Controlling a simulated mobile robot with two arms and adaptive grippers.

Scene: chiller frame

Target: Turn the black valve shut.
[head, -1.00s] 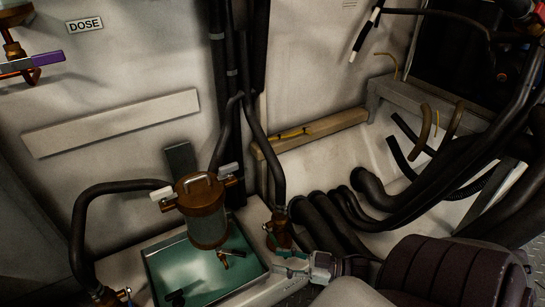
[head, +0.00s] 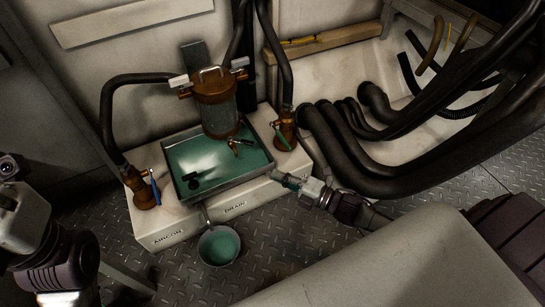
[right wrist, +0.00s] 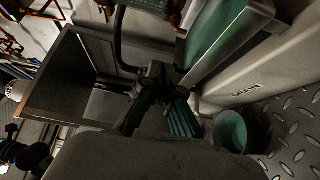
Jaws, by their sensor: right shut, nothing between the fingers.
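A small black-handled valve (head: 191,181) shows at the front left of the green-floored metal tray (head: 258,174), above the drain spout. How far it is turned is too small to tell. My right gripper (head: 283,178) has green fingers and is at the tray's front right corner, right of the black valve and apart from it. In the right wrist view its fingers (right wrist: 160,85) are shut with nothing between them. I cannot make out the black valve in that view. Of my left arm, only links show at the left edge; its fingers are out of sight.
A brown canister (head: 216,110) stands over the tray. A blue-handled valve (head: 155,188) is left, a green-handled valve (head: 282,138) right. A bucket (head: 219,246) of green liquid stands below the spout. Thick black hoses (head: 360,165) fill the right.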

